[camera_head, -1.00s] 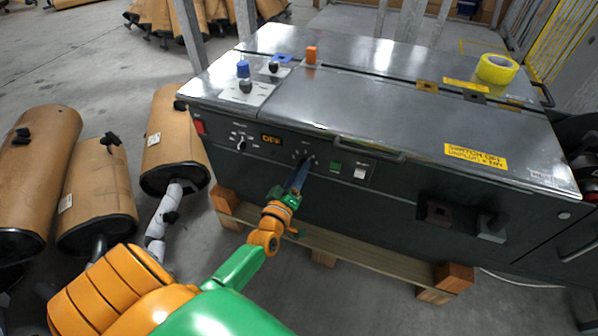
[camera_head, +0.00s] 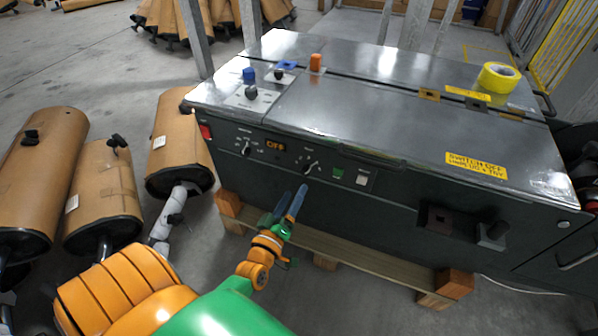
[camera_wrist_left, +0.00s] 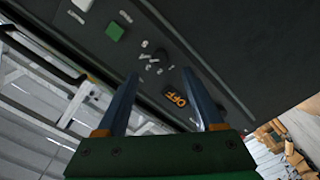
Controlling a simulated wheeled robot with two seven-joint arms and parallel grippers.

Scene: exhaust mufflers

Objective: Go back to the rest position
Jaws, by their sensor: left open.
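My left gripper (camera_head: 286,204) is in front of the dark machine (camera_head: 385,205), a little below its control panel. Its two blue fingers are apart with nothing between them. In the left wrist view the open fingers (camera_wrist_left: 166,100) point at the panel, apart from it as far as I can tell. A rotary knob (camera_head: 310,168) with white marks sits on the panel just above the fingertips in the head view. The orange OFF display (camera_head: 275,145) is left of that knob; it also shows in the left wrist view (camera_wrist_left: 176,100). My right gripper is not in view.
The machine stands on a wooden pallet (camera_head: 340,253). Cardboard-wrapped mufflers (camera_head: 104,190) stand on the floor at the left. Yellow tape (camera_head: 498,77) and small orange (camera_head: 316,62) and blue (camera_head: 249,75) pieces sit on the machine top. Floor between mufflers and pallet is clear.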

